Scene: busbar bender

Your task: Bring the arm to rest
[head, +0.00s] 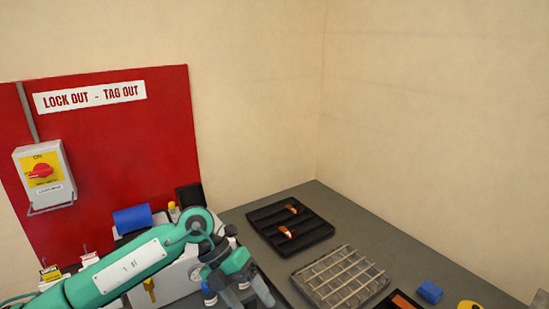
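My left arm (130,268), green with a white label plate, reaches in from the lower left in the head view. Its wrist bends down at the end of the arm. My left gripper (238,294) points down at the bottom edge, in front of a light grey machine (176,284). Its fingertips are partly cut off or unclear, so I cannot tell how far apart they are. I see nothing clearly held in it. My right arm and gripper are not in view.
A black tray (318,246) with copper-coloured pieces lies on the grey table (345,208). A wire rack (341,278), a blue block (430,291) and a yellow item (469,305) are at right. A red lockout board (125,125) with a switch box (43,174) stands behind my arm.

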